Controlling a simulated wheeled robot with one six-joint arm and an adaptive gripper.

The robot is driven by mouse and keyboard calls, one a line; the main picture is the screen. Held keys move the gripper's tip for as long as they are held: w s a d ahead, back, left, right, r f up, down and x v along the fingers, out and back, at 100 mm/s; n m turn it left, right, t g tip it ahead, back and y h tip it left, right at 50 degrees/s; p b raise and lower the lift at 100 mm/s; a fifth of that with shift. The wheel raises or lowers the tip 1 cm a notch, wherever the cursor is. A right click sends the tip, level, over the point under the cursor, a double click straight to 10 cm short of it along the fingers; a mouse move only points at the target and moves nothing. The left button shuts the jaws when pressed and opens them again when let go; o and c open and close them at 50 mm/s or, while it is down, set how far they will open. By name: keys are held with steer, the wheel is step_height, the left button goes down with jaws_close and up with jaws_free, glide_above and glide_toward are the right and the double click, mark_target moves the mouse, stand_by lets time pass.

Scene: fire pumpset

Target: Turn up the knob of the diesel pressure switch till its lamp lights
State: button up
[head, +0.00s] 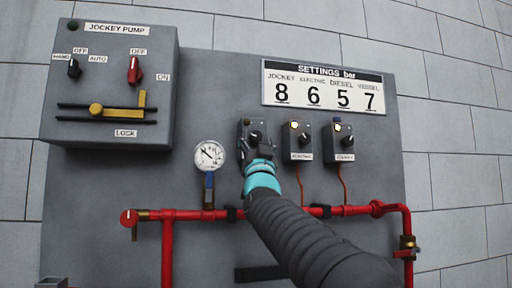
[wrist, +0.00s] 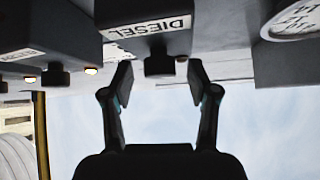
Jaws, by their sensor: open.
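The diesel pressure switch (head: 244,128) is the leftmost of three grey boxes under the settings sign in the head view. My gripper (head: 258,150) covers its lower part. In the wrist view, upside down, its DIESEL label (wrist: 150,27) and black knob (wrist: 158,64) face my gripper (wrist: 160,76). My gripper is open, one fingertip on either side of the knob's end, with gaps visible. The diesel lamp (wrist: 181,58) beside the knob looks dim, while the lamps of the other two switches glow.
The electric switch (head: 297,153) and jockey switch (head: 344,153) stand to the right. The settings sign (head: 323,97) reads 8, 6, 5, 7, with 5 under DIESEL. A pressure gauge (head: 209,154) is to the left. Red pipe (head: 285,213) runs below. The jockey pump box (head: 110,85) juts out upper left.

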steer(key=v, duration=1.2)
stand_by(0.7)
